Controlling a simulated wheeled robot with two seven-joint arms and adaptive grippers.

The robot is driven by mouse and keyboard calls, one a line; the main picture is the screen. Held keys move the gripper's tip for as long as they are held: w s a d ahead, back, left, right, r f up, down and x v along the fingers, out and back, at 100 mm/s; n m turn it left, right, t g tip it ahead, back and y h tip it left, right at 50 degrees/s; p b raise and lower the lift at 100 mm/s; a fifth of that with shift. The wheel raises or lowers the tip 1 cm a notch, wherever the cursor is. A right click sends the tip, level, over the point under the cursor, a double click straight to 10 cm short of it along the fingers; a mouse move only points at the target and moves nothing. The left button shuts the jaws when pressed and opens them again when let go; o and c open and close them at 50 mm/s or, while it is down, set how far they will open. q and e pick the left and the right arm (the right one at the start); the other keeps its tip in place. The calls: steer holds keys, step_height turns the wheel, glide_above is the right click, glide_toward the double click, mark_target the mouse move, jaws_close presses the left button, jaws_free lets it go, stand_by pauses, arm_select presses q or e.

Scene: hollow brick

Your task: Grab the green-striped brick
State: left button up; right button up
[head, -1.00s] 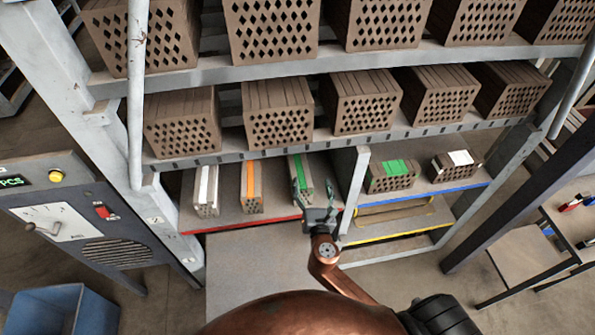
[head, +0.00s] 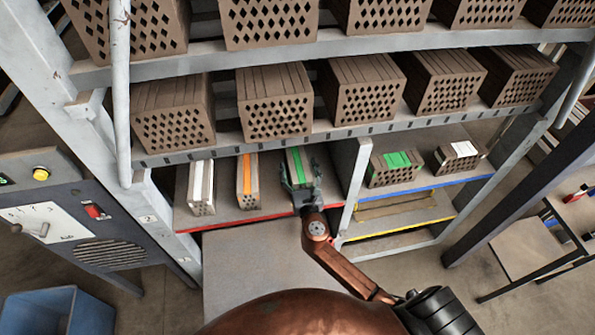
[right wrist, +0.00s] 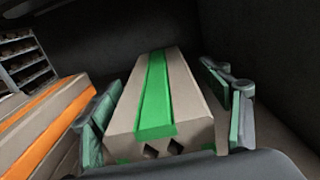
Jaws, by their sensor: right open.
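The green-striped brick (head: 294,157) lies lengthwise on the red-edged lower shelf, the rightmost of three long bricks there. In the right wrist view the brick (right wrist: 158,95) points away from me, with a bright green stripe along its top and diamond holes in its near end. My right gripper (head: 301,176) is open at the front of this brick. In the right wrist view its green-padded fingers stand on either side of the brick's near end, with a visible gap at the right. The head view hides part of the brick's front behind the gripper. My left gripper is not in view.
An orange-striped brick (head: 248,181) lies close to the left, with a white-striped brick (head: 202,187) beyond it. A white upright divider (head: 352,195) stands to the right. Beyond it, a green-marked brick (head: 393,169) sits on the blue-edged shelf. Rows of hollow bricks fill the shelves above.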

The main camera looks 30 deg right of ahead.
steer(key=shift+x, duration=0.8)
steer(key=shift+c, duration=0.3)
jaws_close()
steer(key=shift+r, duration=0.2)
